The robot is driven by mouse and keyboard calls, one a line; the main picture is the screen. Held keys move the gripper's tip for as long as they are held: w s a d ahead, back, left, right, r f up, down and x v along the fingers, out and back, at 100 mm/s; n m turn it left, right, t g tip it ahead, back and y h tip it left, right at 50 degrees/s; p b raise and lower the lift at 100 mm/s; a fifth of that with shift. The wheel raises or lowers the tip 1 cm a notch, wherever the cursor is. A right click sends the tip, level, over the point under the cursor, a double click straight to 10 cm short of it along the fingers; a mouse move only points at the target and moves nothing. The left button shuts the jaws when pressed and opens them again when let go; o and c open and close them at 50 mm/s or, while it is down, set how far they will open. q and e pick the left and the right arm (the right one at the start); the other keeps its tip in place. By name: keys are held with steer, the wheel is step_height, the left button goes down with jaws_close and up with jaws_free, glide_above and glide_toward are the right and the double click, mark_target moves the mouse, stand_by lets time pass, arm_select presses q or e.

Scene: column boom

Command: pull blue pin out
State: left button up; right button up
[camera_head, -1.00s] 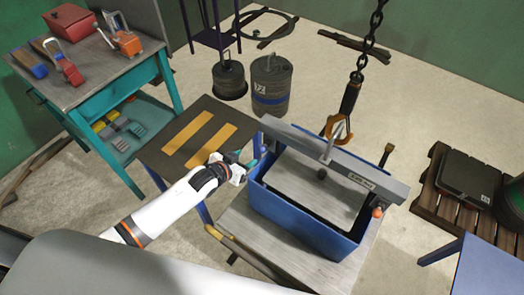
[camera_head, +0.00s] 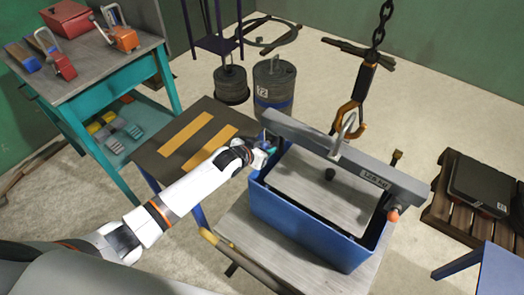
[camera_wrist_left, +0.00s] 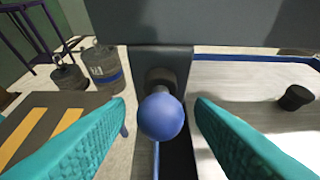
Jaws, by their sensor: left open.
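The blue pin shows its round blue head (camera_wrist_left: 161,116) in the left wrist view, at the end face of the grey beam (camera_wrist_left: 160,60). My left gripper (camera_wrist_left: 160,118) is open, with one teal finger on each side of the blue head and a gap to both. In the head view, my left gripper (camera_head: 268,150) is at the left end of the grey beam (camera_head: 318,147), which lies across the blue box (camera_head: 305,228). The pin's shank is mostly hidden behind its head. An orange knob (camera_head: 393,215) is at the beam's right end. My right gripper is not in view.
An orange hook (camera_head: 349,112) hangs on a chain (camera_head: 381,25) beside the beam's metal loop (camera_head: 345,132). A dark table with yellow strips (camera_head: 187,133) stands left of the box. A teal workbench (camera_head: 85,70) is at far left, a pallet (camera_head: 445,200) at right.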

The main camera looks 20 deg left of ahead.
arm_select(q)
steer(key=c, duration=0.8)
steer(key=shift+s+a+p, duration=0.25)
steer(key=shift+s+p, duration=0.3)
steer(key=shift+s, duration=0.1)
steer(key=shift+s+a+p, duration=0.25)
steer(key=shift+s+p, duration=0.35)
steer(key=shift+s, duration=0.1)
steer(key=shift+s+a+p, duration=0.25)
steer(key=shift+s+p, duration=0.3)
steer(key=shift+s, duration=0.1)
steer(key=o, duration=0.8)
steer(key=shift+o, duration=0.2)
steer(key=s+a+r+p, duration=0.1)
steer(key=s+r+p, duration=0.4)
steer(key=r+p, duration=0.5)
steer(key=shift+a+p, duration=0.35)
steer(key=shift+p, duration=0.9)
